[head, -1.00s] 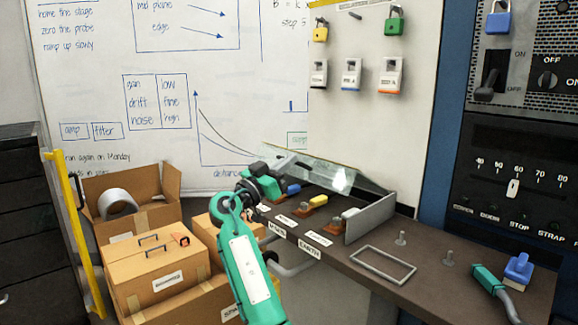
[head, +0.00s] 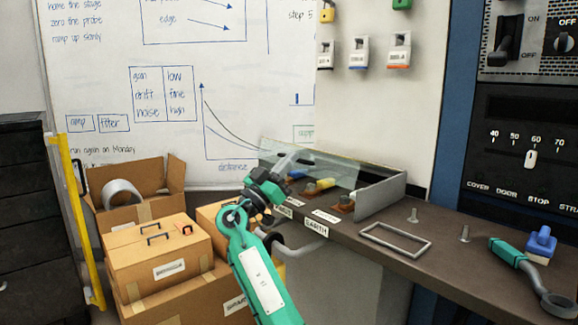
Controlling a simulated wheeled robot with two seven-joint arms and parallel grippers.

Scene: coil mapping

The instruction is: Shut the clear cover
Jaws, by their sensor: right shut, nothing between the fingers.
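The clear cover (head: 338,168) is a see-through pane at the back of the brown bench, beside the whiteboard. It slants above a row of switches, with a yellow one (head: 320,184) and a blue one (head: 296,175) showing under or behind it. A gap shows between its near edge and the bench front, so it looks raised. My right gripper (head: 289,158) is shut and empty at the left part of the pane, overlapping it in the picture. Whether it touches the pane I cannot tell. My left gripper is not in view.
A grey upright panel (head: 380,197) bounds the switches on the right. Cardboard boxes (head: 160,263) stand at the left.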

